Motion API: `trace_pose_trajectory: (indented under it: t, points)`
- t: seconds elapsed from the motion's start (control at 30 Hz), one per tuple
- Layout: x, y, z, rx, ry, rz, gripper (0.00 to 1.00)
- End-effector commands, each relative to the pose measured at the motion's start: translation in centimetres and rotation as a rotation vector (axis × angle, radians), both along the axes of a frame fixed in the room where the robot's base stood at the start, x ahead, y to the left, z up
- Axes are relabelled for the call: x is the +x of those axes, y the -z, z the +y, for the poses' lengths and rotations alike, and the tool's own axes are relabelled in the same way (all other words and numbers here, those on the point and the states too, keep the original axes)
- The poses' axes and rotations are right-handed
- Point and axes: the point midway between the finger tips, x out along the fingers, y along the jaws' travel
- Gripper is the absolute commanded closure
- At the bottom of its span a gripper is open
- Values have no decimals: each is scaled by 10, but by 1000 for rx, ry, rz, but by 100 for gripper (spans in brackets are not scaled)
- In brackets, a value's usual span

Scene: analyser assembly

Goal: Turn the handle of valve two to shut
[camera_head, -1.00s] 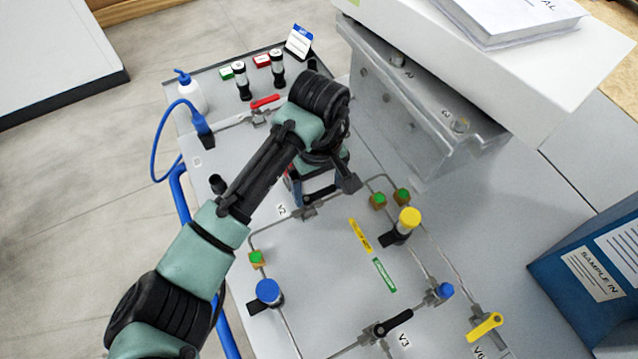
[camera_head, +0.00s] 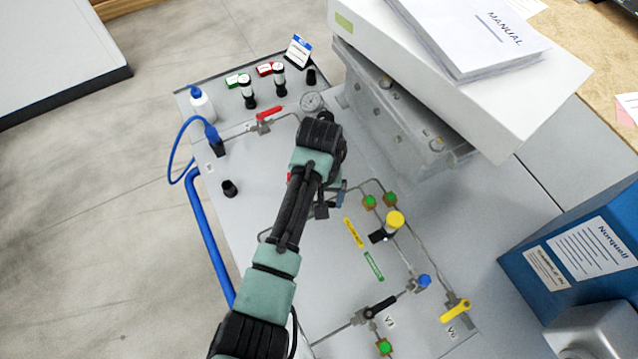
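My arm reaches up from the bottom of the head view over the panel, and its wrist is bent down at the pipework. My gripper (camera_head: 328,203) is low over the panel where valve two's pipe runs. Valve two, its handle and its V2 label are hidden behind my arm and gripper, so I cannot tell the handle's angle or whether I touch it. The fingers are too small and covered to show whether they are open or shut.
A red-handled valve (camera_head: 270,113) and a gauge (camera_head: 312,101) are beyond my wrist. A yellow knob (camera_head: 395,219), black-handled V3 (camera_head: 380,307) and yellow-handled V6 (camera_head: 455,311) are to the right. A grey box (camera_head: 400,125) under a white slab (camera_head: 520,90) stands close at upper right.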

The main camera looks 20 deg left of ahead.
Motion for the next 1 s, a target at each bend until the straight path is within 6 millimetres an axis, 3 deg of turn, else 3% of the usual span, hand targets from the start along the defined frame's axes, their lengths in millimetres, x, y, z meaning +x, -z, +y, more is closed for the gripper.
trace_pose_trajectory:
  t: [1.0]
  points:
    - [-21,-2,1,-2,895,-2,65]
